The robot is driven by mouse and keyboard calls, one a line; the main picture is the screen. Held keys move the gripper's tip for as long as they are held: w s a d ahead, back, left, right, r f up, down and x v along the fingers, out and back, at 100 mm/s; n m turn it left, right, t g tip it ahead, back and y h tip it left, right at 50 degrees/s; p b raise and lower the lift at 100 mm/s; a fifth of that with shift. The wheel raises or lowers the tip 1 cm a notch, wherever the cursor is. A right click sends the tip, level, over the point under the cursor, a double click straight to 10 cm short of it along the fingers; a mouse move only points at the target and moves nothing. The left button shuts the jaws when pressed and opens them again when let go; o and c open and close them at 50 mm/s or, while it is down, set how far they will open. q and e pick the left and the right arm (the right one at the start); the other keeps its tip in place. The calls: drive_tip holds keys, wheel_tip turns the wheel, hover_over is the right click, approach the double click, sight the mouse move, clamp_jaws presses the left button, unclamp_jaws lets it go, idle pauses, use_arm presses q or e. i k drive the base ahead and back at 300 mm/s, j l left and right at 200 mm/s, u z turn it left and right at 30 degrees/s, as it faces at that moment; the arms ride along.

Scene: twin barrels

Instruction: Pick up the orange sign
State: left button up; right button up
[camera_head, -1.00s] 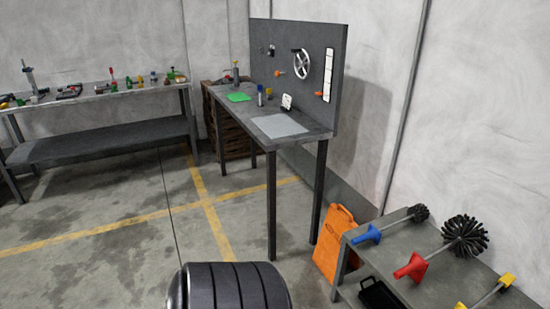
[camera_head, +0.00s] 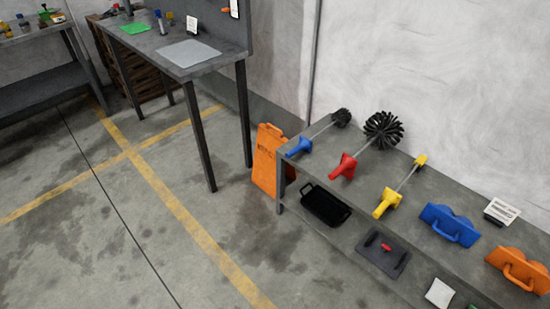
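The orange sign (camera_head: 266,164) stands folded and upright on the floor, leaning slightly. It is between the tall grey workbench and the low grey shelf, near the wall. Its right edge is partly hidden behind the shelf's corner leg. Dark lettering shows faintly on its upper face. Neither of my grippers is in the head view.
The low shelf (camera_head: 410,208) holds brushes with blue (camera_head: 299,147), red (camera_head: 343,166) and yellow (camera_head: 387,203) handles. A black tray (camera_head: 325,205) is on its lower level. The workbench (camera_head: 155,45) stands behind left. The floor (camera_head: 140,210) in front is clear.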

sight(264, 173)
drive_tip(key=i+j+u, duration=0.1)
drive_tip(key=i+j, duration=0.15)
drive_tip(key=i, duration=0.3)
drive_tip(key=i+j, duration=0.25)
drive_tip(key=i, duration=0.3)
drive_tip(key=i+j+u, duration=0.15)
drive_tip(key=i, duration=0.35)
